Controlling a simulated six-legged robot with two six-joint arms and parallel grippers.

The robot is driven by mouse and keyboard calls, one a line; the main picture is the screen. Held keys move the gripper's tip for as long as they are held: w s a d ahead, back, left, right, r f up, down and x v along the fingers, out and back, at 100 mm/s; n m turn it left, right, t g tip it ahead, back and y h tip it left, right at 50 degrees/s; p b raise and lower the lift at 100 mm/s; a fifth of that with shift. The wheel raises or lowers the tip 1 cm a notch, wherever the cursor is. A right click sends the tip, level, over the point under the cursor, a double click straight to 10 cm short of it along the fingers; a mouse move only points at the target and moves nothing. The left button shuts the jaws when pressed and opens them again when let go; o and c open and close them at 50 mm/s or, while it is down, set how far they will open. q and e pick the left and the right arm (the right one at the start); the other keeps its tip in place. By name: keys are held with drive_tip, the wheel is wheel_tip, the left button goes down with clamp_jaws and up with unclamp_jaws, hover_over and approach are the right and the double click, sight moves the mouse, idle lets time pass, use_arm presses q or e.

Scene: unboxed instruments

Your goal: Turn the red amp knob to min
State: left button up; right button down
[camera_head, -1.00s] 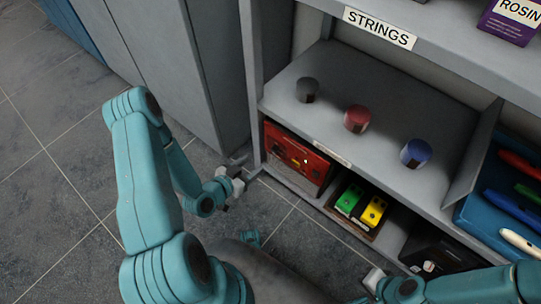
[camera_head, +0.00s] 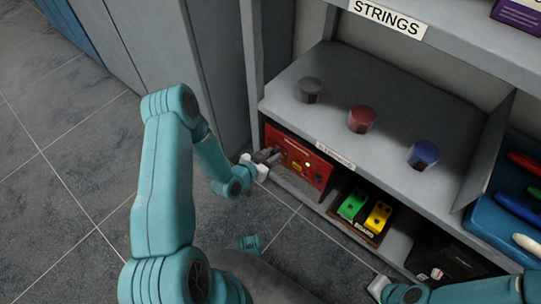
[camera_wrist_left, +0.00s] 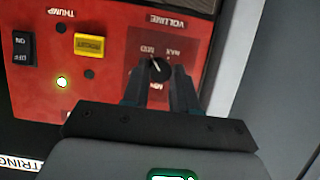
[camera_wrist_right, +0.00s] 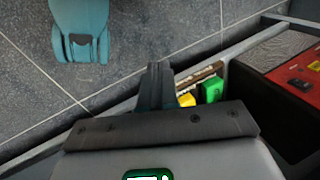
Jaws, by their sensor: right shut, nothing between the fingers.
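The red amp (camera_head: 308,166) stands in the lower left bay of the shelf. In the left wrist view its red panel (camera_wrist_left: 112,90) shows a black volume knob (camera_wrist_left: 157,70), whose white pointer is turned up toward the MID mark. The MIN mark sits below the knob, partly hidden by my fingers. My left gripper (camera_head: 272,156) is at the front of the amp; its two fingers (camera_wrist_left: 158,80) are apart, one on each side of the knob. Firm contact is not visible. My right gripper (camera_wrist_right: 157,72) is shut and empty, near the lower shelf.
Green (camera_head: 353,204) and yellow (camera_head: 378,217) pedals stand in a box right of the amp. Grey (camera_head: 310,90), red (camera_head: 361,119) and blue (camera_head: 424,155) round pieces stand on the shelf above. A grey cabinet is left; the tiled floor in front is open.

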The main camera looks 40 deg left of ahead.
use_arm(q)
clamp_jaws()
use_arm(e)
drive_tip(key=shift+f, duration=0.1)
use_arm(q)
drive_tip(key=shift+a+f+n+t+h+b, duration=0.2)
drive_tip(key=shift+n+t+h+b, duration=0.8)
drive_tip(key=shift+n, duration=3.05)
drive_tip(key=shift+f+n+t+h+b, duration=0.3)
drive_tip(key=shift+n+t+h+b, duration=0.7)
drive_tip(key=shift+n, duration=3)
drive_tip(key=shift+a+f+n+t+h+b, duration=0.2)
drive_tip(key=shift+n+t+h+b, duration=0.8)
drive_tip(key=shift+n, duration=3.05)
use_arm(e)
drive_tip(key=w+f+t, duration=0.1)
drive_tip(key=w+f, duration=0.2)
drive_tip(key=f, duration=0.2)
drive_tip(key=shift+w+d+p, duration=0.35)
drive_tip(key=shift+w, duration=0.05)
use_arm(q)
drive_tip(key=shift+d+n+t, duration=0.1)
drive_tip(key=shift+n+t, duration=0.2)
drive_tip(key=shift+t, duration=0.1)
